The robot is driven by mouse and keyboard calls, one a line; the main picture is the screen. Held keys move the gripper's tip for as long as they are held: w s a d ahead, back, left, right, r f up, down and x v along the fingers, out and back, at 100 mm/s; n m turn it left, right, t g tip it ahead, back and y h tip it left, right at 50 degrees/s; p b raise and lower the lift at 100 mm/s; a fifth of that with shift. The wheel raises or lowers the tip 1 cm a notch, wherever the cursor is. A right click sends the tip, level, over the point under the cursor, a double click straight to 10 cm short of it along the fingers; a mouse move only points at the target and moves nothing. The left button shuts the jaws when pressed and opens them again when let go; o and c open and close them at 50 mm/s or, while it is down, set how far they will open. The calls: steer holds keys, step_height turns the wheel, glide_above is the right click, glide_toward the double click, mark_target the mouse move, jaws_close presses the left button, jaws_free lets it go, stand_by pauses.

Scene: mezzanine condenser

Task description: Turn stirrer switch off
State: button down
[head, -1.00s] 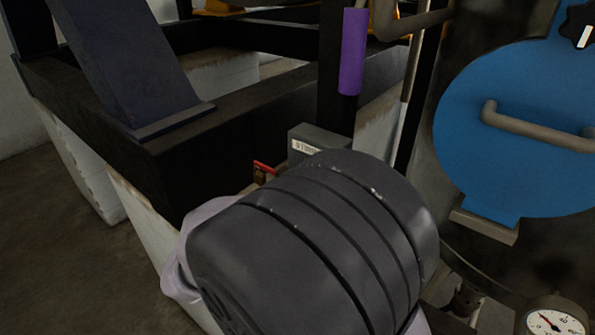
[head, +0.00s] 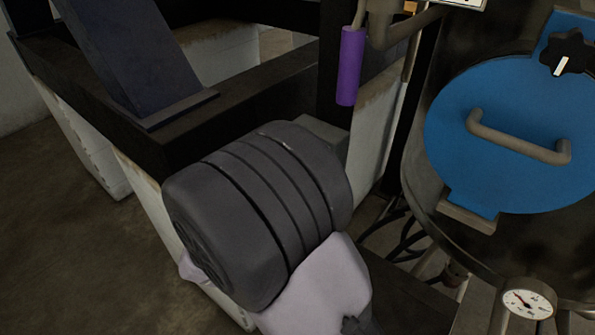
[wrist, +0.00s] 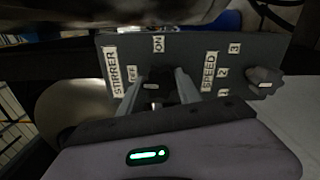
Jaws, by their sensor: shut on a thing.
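The grey stirrer panel (wrist: 195,50) fills the upper part of the wrist view, with STIRRER, OFF, ON and SPEED labels. The dark stirrer switch (wrist: 152,87) has a small white mark, which lies roughly level in the picture; I cannot tell for sure which label it points at. My gripper (wrist: 158,86) has one finger on each side of the switch and is shut on it. In the head view my arm hides the gripper and switch; only a bit of the grey switch box (head: 327,133) shows behind it.
The speed knob (wrist: 263,82) sits right of the switch on the panel. In the head view, a blue round cover (head: 500,165) with a handle and a pressure gauge (head: 527,303) are at the right. A purple grip (head: 350,66) hangs above the box. Black frame beams (head: 240,95) lie behind.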

steer(key=shift+n, duration=0.4)
steer(key=c, duration=0.8)
jaws_free()
steer(key=shift+c, duration=0.2)
steer(key=shift+s+a, duration=0.1)
steer(key=p+v, duration=0.4)
steer(key=v, duration=1.3)
steer(key=shift+s, duration=0.1)
